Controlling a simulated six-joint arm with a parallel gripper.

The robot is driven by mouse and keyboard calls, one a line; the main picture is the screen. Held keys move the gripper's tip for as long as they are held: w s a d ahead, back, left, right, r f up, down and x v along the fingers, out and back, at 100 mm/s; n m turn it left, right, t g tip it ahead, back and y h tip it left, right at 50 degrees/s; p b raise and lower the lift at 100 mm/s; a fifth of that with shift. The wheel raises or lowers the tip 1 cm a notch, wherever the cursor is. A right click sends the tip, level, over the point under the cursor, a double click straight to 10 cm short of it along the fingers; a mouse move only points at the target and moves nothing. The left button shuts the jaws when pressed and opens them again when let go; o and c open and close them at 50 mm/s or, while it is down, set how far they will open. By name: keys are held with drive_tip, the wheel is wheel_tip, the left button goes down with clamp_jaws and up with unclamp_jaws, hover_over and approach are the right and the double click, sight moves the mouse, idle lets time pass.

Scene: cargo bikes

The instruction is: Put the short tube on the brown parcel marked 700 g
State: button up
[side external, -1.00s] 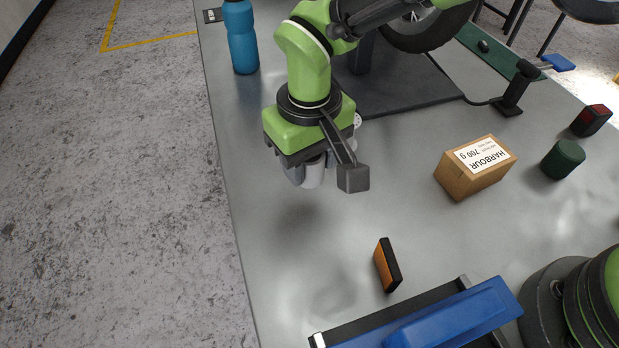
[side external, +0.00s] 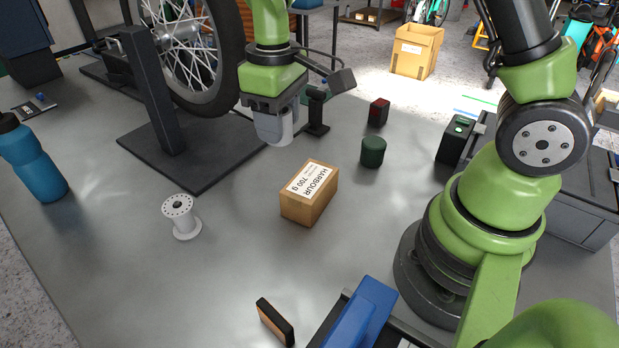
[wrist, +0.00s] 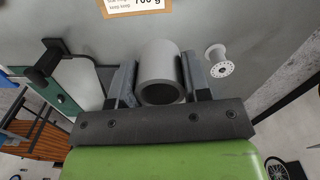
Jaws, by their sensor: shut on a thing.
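My gripper (side external: 270,126) is shut on the short tube, a plain grey hollow cylinder (wrist: 161,62). In the wrist view the tube sits between the two fingers with its open end facing the camera. In the side view the tube is hard to separate from the fingers. The brown parcel (side external: 318,207), with a white label reading HARBOUR 700 g, stands on the table. My gripper is in the air, up and left of the parcel in the side view, apart from it. The parcel's label edge (wrist: 136,8) shows at the top of the wrist view. The parcel's top looks bare.
A white flanged spool (side external: 183,218) stands left of the parcel. A dark green cylinder (side external: 373,152) and a black-and-red block (side external: 378,112) stand to its right. An orange-and-black block (side external: 275,322) and a blue object (side external: 362,315) are in front. A bike wheel (side external: 205,60) stands behind.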

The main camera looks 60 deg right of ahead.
drive_tip(key=s+d, duration=0.3)
drive_tip(key=d, duration=0.1)
hover_over(310, 180)
wheel_tip(310, 180, down, 4)
drive_tip(key=shift+f, duration=2.75)
drive_tip(key=o, duration=1)
drive_tip(key=shift+f, duration=0.15)
